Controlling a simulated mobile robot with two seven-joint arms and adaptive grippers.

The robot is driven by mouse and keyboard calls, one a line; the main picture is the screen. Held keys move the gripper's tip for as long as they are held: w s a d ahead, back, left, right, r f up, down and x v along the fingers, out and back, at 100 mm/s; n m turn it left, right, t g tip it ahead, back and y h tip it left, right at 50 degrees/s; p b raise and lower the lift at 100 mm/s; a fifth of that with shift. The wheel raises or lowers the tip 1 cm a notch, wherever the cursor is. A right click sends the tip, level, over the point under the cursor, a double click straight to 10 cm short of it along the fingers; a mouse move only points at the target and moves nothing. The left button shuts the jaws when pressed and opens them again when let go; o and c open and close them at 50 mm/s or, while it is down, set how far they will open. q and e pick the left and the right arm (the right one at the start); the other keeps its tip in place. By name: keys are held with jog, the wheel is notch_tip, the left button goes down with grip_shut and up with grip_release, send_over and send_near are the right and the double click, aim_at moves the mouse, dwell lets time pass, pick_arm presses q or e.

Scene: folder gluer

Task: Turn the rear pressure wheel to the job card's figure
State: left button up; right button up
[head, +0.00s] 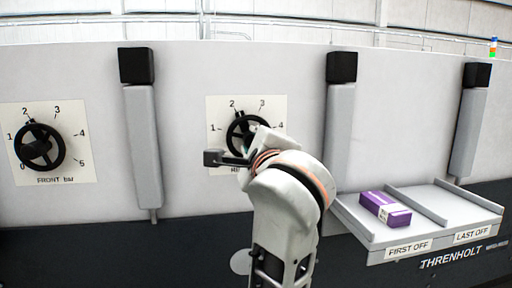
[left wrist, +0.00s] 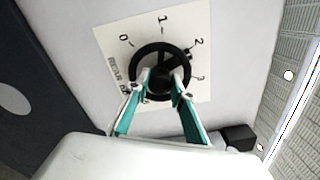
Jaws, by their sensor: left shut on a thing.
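The rear pressure wheel (head: 238,128) is a black handwheel on a white dial plate (head: 215,103) on the machine's front. My left arm hides its lower right part in the head view. In the left wrist view the wheel (left wrist: 136,60) fills the middle, and its dark pointer sits close to the 2. My left gripper (left wrist: 162,86) is at the wheel's centre, its two green-sided fingers shut on the hub. The fingertips are hidden in the head view. My right gripper is in neither view. No job card can be made out.
The front pressure wheel (head: 40,146), its pointer near 2, is at the far left. Grey posts with black caps (head: 136,66) flank the dials. At the right, a shelf (head: 432,226) labelled FIRST OFF and LAST OFF bears a purple box (head: 385,209) on the FIRST OFF side.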

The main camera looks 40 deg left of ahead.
aim_at(251, 135)
pick_arm(q)
jog(key=shift+n, duration=0.5)
jog(key=o, duration=1.1)
jog(key=o, duration=0.7)
jog(key=r, duration=0.7)
jog(key=shift+a+r, duration=0.2)
jog(key=shift+a, duration=0.05)
jog(key=r, duration=0.2)
jog(key=shift+s+d+r, duration=0.25)
jog(key=shift+d+r, duration=0.05)
jog(key=shift+d, duration=0.1)
jog(key=c, duration=0.7)
jog(key=shift+w+a+r, duration=0.1)
jog(key=shift+w+a, duration=0.05)
jog(key=shift+w, duration=0.05)
